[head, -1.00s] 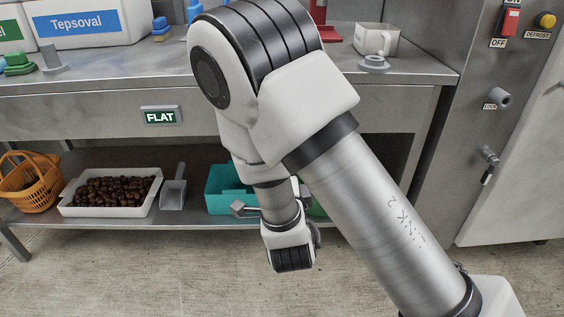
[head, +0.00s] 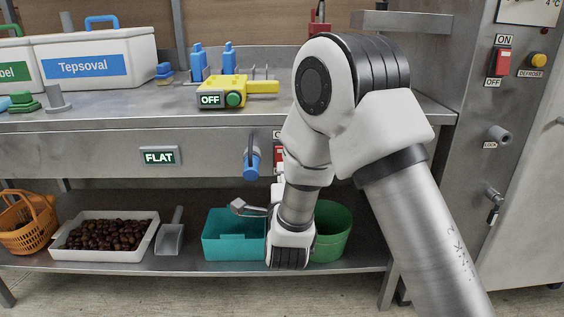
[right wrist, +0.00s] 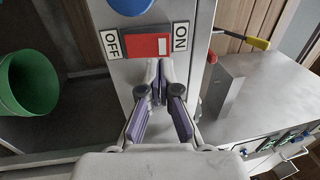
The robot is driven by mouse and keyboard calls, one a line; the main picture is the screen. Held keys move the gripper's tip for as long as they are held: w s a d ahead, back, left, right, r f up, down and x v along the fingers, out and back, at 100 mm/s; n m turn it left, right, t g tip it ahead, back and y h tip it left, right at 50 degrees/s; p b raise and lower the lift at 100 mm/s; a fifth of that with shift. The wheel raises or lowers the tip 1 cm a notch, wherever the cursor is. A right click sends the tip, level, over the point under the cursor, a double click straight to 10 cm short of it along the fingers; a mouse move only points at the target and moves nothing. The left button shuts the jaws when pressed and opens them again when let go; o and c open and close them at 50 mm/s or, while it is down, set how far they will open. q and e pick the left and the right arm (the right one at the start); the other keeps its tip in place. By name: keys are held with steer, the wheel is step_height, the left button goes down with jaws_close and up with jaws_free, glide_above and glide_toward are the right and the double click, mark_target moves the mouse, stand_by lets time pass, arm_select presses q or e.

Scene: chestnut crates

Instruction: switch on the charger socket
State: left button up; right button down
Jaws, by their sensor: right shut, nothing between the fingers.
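A red rocker switch (right wrist: 148,47) with OFF and ON labels sits on a grey panel in the right wrist view. In the head view a sliver of the red switch (head: 279,155) shows on the table front, mostly hidden by my arm. A blue plug (head: 252,160) with a dark cable is left of it; its blue edge (right wrist: 130,5) tops the wrist view. My right gripper (right wrist: 158,70) is shut and empty, its fingertips at the near edge of the switch; I cannot tell whether they touch. In the head view my arm hides the fingers. My left gripper is not in view.
A yellow device (head: 237,92) with an OFF display and green button stands on the tabletop. Below are a teal bin (head: 218,248), a green bucket (head: 333,243) and a white tray (head: 140,250) of chestnuts. Another red switch (head: 501,62) is on the cabinet.

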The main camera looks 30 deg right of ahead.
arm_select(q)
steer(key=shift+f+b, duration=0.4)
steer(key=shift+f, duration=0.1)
arm_select(e)
steer(key=x, duration=0.5)
